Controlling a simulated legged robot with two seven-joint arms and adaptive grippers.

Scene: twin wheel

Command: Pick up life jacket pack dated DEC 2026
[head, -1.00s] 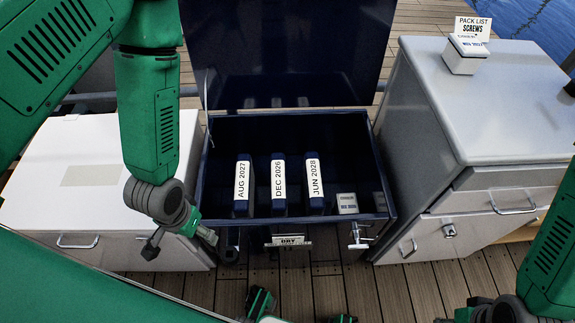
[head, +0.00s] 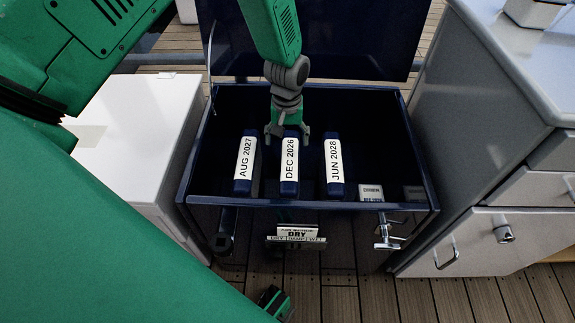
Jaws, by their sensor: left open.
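The life jacket pack dated DEC 2026 (head: 290,160) stands in the open dark blue locker (head: 215,203), a blue pack with a white label, in the middle of a row. The AUG 2027 pack (head: 246,161) is on its left and the JUN 2028 pack (head: 334,162) on its right. My left gripper (head: 288,134) points down at the far end of the DEC 2026 pack, open, with its fingers to either side of it. Whether they touch the pack I cannot tell.
The raised lid (head: 345,35) stands behind the locker. Small boxes (head: 371,192) sit at its right inside. A white cabinet (head: 125,120) is on the left, a grey cabinet with drawers (head: 470,110) on the right. A DRY sign (head: 297,234) hangs at the front.

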